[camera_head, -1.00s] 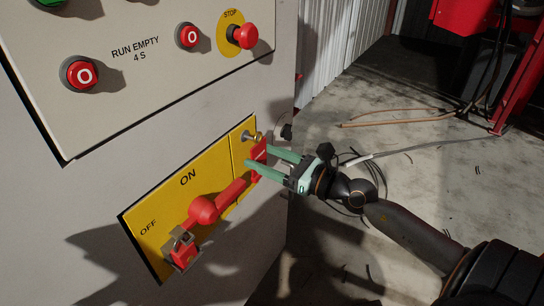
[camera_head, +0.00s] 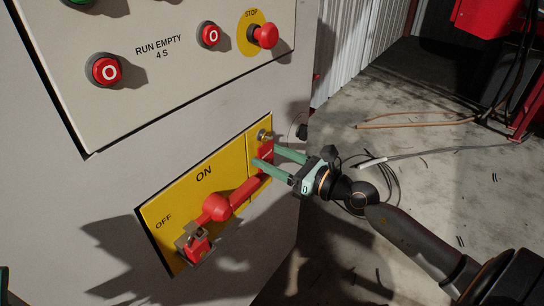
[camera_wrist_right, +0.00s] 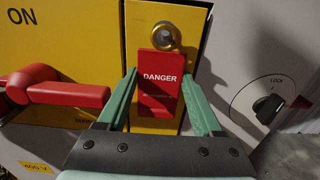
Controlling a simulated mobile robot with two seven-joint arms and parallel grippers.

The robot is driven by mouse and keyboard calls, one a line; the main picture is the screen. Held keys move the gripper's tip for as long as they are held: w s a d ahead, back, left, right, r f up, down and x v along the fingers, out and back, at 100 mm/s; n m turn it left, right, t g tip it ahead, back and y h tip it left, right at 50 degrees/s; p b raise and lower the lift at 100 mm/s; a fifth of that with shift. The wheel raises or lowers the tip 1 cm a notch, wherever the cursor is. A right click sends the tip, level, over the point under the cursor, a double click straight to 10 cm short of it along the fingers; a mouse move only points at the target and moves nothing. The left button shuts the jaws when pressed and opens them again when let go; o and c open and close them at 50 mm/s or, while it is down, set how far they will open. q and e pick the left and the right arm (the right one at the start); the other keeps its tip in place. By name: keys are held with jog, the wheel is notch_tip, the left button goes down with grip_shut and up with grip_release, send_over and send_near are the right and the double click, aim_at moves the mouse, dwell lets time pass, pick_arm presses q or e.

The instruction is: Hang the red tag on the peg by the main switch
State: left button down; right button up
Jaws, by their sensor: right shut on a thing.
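The red tag (camera_head: 265,155), marked DANGER in the right wrist view (camera_wrist_right: 160,95), is upright between the green fingers of my right gripper (camera_head: 268,157). The gripper is shut on it. The brass peg (camera_head: 263,135) sticks out of the yellow panel just above the tag; it also shows in the right wrist view (camera_wrist_right: 165,36). The tag's top edge is right at the peg's lower side. I cannot tell whether the peg passes through the tag. My left gripper is not in view.
A red padlock (camera_head: 197,247) hangs at the panel's lower left. The control panel above has red buttons (camera_head: 105,70) and a STOP knob (camera_head: 265,36). A black LOCK knob (camera_wrist_right: 268,108) is right of the tag. Cable pieces (camera_head: 420,123) lie on the open floor at right.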

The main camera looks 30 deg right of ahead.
jog(key=o, duration=1.4)
jog(key=shift+c, duration=0.2)
jog(key=shift+s+d+f, duration=0.1)
jog(key=shift+s+d, duration=0.15)
jog(key=shift+s, duration=0.3)
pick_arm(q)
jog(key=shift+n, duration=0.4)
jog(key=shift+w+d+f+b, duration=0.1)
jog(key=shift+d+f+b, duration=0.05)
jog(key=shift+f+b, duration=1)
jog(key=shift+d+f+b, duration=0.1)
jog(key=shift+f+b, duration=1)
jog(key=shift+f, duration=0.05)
pick_arm(e)
jog(key=v, duration=1.1)
jog(key=shift+s, duration=0.15)
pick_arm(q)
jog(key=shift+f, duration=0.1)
